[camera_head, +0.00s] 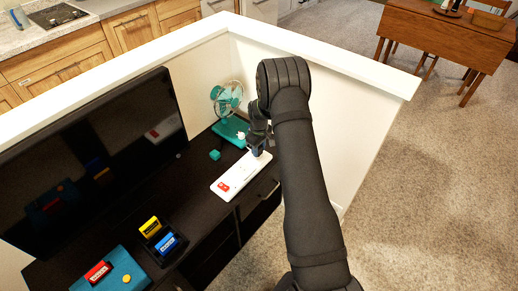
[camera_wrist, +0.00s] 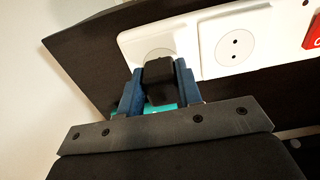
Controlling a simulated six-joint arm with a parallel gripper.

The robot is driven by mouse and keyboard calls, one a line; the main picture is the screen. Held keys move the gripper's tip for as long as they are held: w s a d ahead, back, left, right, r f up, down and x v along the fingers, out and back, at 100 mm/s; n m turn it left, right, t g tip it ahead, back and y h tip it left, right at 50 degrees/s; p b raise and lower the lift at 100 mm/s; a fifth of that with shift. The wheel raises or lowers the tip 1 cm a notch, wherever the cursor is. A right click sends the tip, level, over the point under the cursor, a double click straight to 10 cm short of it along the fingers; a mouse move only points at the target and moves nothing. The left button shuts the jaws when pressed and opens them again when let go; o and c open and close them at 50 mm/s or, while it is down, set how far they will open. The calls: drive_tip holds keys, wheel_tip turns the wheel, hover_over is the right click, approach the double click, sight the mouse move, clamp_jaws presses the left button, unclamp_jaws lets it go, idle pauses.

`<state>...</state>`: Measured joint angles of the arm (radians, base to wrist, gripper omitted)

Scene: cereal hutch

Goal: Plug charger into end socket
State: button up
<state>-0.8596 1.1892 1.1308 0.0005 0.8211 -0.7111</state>
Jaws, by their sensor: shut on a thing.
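My gripper (camera_wrist: 158,88) is shut on a small black charger (camera_wrist: 159,78), held between its two blue fingers in the wrist view. A white power strip (camera_wrist: 273,36) lies on the dark cabinet top. The charger overlaps the end socket (camera_wrist: 154,55), hiding much of it; I cannot tell whether it touches or sits in the socket. The neighbouring socket (camera_wrist: 235,47) is empty. In the head view, my gripper (camera_head: 257,150) is over the far end of the strip (camera_head: 239,178), and the charger cannot be made out there. A red switch (camera_head: 223,187) is at the strip's near end.
A teal fan (camera_head: 228,102) stands behind the strip, with a small teal cube (camera_head: 215,155) to the strip's left. A large black screen (camera_head: 95,150) stands at left. A black holder (camera_head: 160,240) with cartridges and a teal console (camera_head: 112,270) are in front. A white wall (camera_head: 340,130) borders the right.

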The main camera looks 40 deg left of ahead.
drive_tip(key=shift+f, duration=0.6)
idle(0.3)
drive_tip(key=o, duration=1.1)
wheel_tip(320, 180, up, 17)
drive_tip(key=shift+r, duration=0.2)
wheel_tip(320, 180, down, 17)
idle(0.5)
drive_tip(key=shift+r, duration=0.1)
